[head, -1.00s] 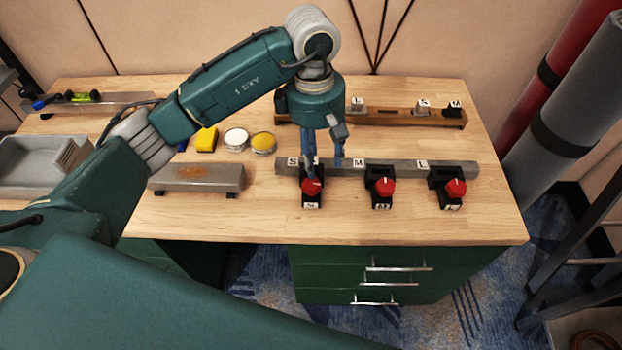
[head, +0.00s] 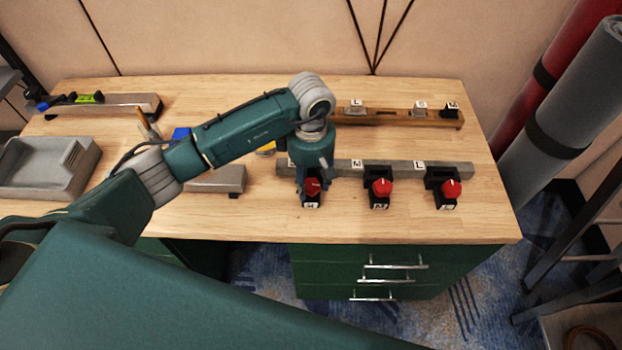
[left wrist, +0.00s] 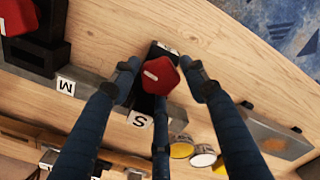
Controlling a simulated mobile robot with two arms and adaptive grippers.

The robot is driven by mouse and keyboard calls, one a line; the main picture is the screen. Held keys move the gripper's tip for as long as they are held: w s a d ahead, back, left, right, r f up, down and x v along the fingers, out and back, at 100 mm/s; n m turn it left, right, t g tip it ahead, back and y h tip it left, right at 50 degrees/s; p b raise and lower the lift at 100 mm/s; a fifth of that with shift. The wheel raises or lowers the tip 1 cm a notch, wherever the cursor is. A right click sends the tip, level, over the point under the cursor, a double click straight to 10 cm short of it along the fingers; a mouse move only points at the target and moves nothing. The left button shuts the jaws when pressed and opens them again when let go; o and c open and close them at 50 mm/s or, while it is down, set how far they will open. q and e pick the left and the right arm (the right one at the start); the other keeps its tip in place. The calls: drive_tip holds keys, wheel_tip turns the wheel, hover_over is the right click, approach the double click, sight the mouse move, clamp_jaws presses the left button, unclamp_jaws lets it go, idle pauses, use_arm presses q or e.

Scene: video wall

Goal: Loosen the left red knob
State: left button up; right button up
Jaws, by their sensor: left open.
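The left red knob (head: 312,187) sits on a black clamp at the left end of the grey bar (head: 340,170), by the S label. In the left wrist view the knob (left wrist: 160,75) shows a white mark on its top. My left gripper (head: 314,186) is at this knob, pointing down, and hides part of it. In the left wrist view its blue fingers (left wrist: 165,82) are open, on either side of the knob. I cannot tell whether they touch it. My right gripper does not show.
The middle red knob (head: 382,187) and the right red knob (head: 451,188) stand on clamps to the right. A wooden rail (head: 390,117) lies behind. A grey tray (head: 85,165) is at the left. The bench front is clear.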

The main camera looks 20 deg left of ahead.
use_arm(q)
drive_tip(key=c, duration=0.8)
drive_tip(key=shift+c, duration=0.2)
